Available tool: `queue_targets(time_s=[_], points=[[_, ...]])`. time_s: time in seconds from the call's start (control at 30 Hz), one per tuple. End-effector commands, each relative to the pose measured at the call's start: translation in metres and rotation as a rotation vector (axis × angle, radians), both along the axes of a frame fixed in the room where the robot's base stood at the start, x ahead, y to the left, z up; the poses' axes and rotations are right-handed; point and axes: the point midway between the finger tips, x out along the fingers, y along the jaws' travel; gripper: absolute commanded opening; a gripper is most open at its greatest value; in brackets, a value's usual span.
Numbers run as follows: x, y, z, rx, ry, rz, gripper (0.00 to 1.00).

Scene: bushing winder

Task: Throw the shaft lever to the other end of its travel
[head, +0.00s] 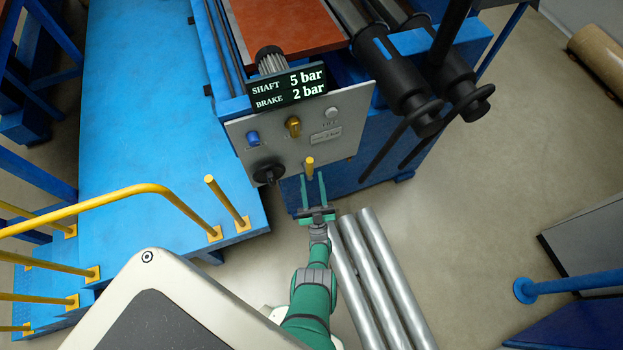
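The grey control panel (348,112) is on the blue machine. A short yellow lever (309,162) stands out near its lower edge. A second yellow control (292,124) sits higher on the panel. No readable label shows which one is the shaft lever. My gripper (312,177) is open and empty, with its two green fingers pointing at the lower yellow lever. The lever's tip shows just beyond and between the fingertips; I cannot tell whether they touch. A display (288,88) above the panel reads SHAFT 5 bar and BRAKE 2 bar.
The panel also carries a blue knob (252,138), a black rotary handle (268,173) and a grey button (332,112). A yellow handrail (120,193) stands on the left. Silver tubes (372,270) lie right of my arm. Black rollers (400,85) jut out upper right.

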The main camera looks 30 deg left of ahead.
Motion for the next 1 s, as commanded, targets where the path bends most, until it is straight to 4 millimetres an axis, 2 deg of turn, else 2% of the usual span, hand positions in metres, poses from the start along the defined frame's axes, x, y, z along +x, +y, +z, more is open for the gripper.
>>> queue_targets(time_s=[0.23, 0.7, 1.0], points=[[-0.012, -0.009, 0.001, 0.002, -0.001, -0.001, 0.38], [-0.063, -0.052, 0.001, 0.001, 0.001, 0.000, 0.38], [-0.081, -0.072, 0.001, 0.002, 0.000, -0.003, 0.38]])
